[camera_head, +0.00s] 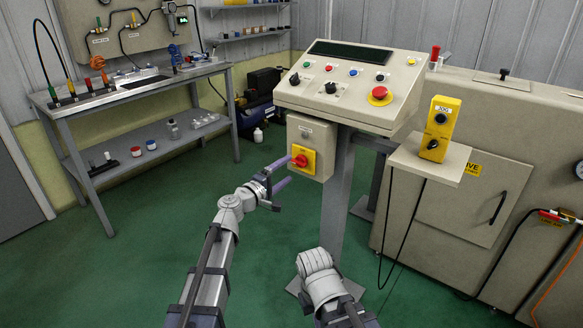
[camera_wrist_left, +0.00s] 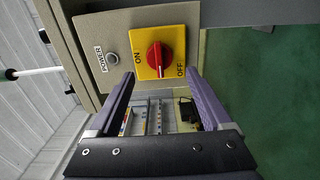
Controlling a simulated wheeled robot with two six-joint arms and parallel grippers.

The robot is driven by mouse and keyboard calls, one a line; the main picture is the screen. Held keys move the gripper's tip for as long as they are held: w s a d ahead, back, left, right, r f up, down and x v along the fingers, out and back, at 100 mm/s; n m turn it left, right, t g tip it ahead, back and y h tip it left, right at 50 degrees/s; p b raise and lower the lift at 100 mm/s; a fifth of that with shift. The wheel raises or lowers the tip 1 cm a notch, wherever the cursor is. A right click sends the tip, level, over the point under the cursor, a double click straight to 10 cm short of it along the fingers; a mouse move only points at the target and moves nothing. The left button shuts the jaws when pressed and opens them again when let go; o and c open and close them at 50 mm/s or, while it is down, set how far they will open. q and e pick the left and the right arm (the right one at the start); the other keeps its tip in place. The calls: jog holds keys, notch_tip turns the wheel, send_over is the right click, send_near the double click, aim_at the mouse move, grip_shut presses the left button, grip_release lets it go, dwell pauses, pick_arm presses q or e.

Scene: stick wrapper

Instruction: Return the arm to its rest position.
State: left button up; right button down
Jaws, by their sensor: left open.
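My left gripper (camera_head: 288,170) is open and empty, with its two purple fingers pointing at the rotary power switch. The switch has a red knob (camera_head: 300,160) on a yellow plate (camera_head: 310,156), on a box under the control console. In the left wrist view the red knob (camera_wrist_left: 154,58) is just beyond the gap between the fingertips (camera_wrist_left: 160,78), with ON and OFF marked on the yellow plate (camera_wrist_left: 178,36). The fingers look apart from the knob. Part of my right arm (camera_head: 318,275) shows at the bottom middle; its gripper fingers are not visible.
The console (camera_head: 345,85) with buttons and a red emergency stop (camera_head: 379,94) stands above the switch box. A yellow button box (camera_head: 438,128) sits on a shelf at right. A metal workbench (camera_head: 150,85) stands at left. Green floor (camera_head: 130,245) is clear between bench and arm.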

pick_arm(q)
jog(key=v, duration=0.3)
